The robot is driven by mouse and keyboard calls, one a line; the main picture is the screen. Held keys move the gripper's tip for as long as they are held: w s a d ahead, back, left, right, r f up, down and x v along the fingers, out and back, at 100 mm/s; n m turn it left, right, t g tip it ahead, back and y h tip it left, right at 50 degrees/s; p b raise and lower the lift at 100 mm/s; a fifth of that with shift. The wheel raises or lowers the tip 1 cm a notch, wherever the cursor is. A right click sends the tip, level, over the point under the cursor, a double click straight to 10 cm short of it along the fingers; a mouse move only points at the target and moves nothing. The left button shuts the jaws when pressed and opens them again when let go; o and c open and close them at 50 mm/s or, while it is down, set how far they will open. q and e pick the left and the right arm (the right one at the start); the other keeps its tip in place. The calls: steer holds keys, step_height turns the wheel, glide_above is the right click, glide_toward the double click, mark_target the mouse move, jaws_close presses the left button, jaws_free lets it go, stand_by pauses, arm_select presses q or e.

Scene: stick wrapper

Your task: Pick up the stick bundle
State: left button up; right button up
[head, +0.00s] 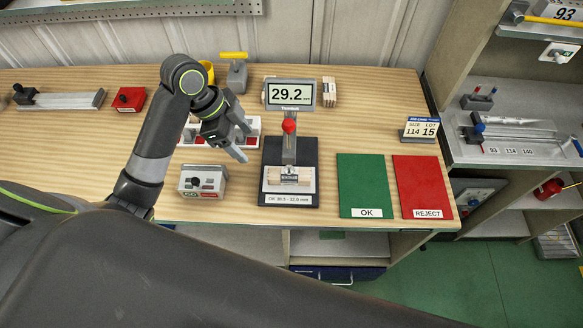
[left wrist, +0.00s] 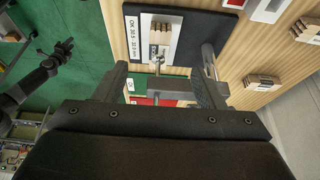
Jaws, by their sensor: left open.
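A small pale stick bundle (head: 290,175) with a printed band lies on the black-based gauge (head: 314,160), under its spindle. The gauge display (head: 291,94) reads 29.2. The base label gives an OK range. My left gripper (head: 240,155) is open and empty, above the table to the left of the gauge column. In the left wrist view the open fingers (left wrist: 160,80) point toward the gauge, and the bundle (left wrist: 155,45) shows beyond them, apart from them. A dark arm, apparently my right one, shows at the left of that view; its jaw state is unclear.
A green OK mat (head: 364,183) and a red REJECT mat (head: 423,187) lie right of the gauge. A white-and-red tray (head: 250,124) is behind the gripper. A shelf stands far right.

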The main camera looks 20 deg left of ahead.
arm_select(q)
steer(key=x, duration=0.3)
arm_select(e)
steer(key=s, duration=0.5)
arm_select(q)
steer(key=p, duration=0.2)
glide_above(276, 173)
steer(key=a, duration=0.3)
steer(key=f, duration=0.4)
steer(key=s+f, duration=0.1)
steer(key=f, duration=0.1)
steer(key=shift+f, duration=0.25)
steer(key=shift+d+f, duration=0.25)
steer(key=p+x, duration=0.1)
steer(key=x, duration=0.1)
steer(key=p+x, duration=0.1)
steer(key=x, duration=0.1)
steer(key=shift+w+d+r, duration=0.15)
steer(key=shift+d, duration=0.1)
steer(key=shift+d+f, duration=0.1)
steer(key=shift+f, duration=0.35)
arm_select(e)
steer(key=w+r, duration=0.3)
steer(key=r, duration=0.1)
steer(key=shift+d, duration=0.3)
